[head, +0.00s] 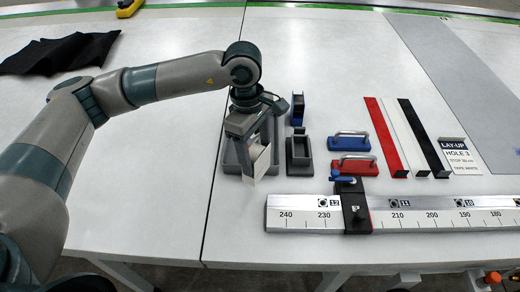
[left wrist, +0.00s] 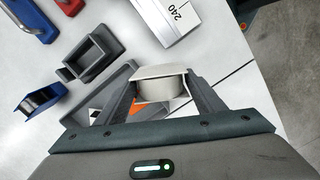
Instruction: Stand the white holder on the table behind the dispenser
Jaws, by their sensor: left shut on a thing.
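My left gripper (head: 256,145) is shut on the white holder (head: 259,164), low over the grey tray at the table's seam. In the left wrist view the white holder (left wrist: 161,72) sits between the two fingers (left wrist: 160,98), with a rounded pale piece inside its frame. I cannot tell whether the holder touches the tray. A small blue and black upright thing, probably the dispenser (head: 298,109), stands to the right of and behind the gripper. It also shows in the left wrist view (left wrist: 43,99). My right gripper is out of view.
The grey tray (head: 229,166) lies under the gripper. A dark grey open box (head: 300,166) stands to its right, then blue (head: 349,144) and red (head: 354,167) handled blocks. A ruler rail (head: 295,214) runs in front. The table behind the dispenser looks clear.

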